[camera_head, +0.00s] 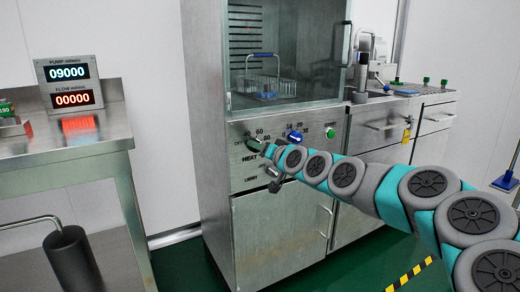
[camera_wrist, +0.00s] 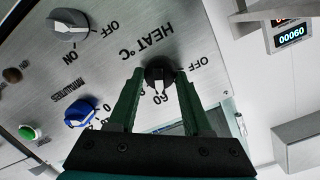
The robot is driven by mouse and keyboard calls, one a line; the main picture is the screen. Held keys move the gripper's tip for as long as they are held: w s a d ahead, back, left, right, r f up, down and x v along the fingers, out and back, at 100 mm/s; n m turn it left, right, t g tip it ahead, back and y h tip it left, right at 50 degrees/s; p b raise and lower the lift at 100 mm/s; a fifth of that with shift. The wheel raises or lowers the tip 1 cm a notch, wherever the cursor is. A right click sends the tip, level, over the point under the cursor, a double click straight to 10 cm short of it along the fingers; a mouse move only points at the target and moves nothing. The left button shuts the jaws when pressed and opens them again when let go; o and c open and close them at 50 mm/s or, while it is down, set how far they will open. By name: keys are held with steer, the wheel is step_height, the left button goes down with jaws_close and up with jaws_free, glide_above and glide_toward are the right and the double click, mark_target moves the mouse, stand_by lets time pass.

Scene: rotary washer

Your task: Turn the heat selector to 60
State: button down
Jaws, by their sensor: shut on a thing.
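The wrist view is upside down. The pointer faces the printed 60 (camera_wrist: 160,98), closely in line as far as I can tell. My gripper (camera_wrist: 159,78) has its two green fingers on either side of the knob and is shut on it. The gripper also shows at the panel in the head view (camera_head: 258,147), where it and the arm hide most of the knob. The OFF mark (camera_wrist: 203,47) lies to one side of the knob.
A blue minutes knob (camera_wrist: 78,117), a green button (camera_wrist: 28,132) and a silver ON/OFF knob (camera_wrist: 69,26) share the panel. The glass washer chamber (camera_head: 285,60) is above. A steel table (camera_head: 60,158) with a digital display (camera_head: 70,82) stands left.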

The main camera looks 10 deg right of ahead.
steer(key=shift+c, duration=1.6)
jaws_free()
steer(key=v, duration=0.7)
steer(key=shift+s+b, duration=0.35)
steer(key=shift+b, duration=0.1)
steer(key=shift+d, duration=0.1)
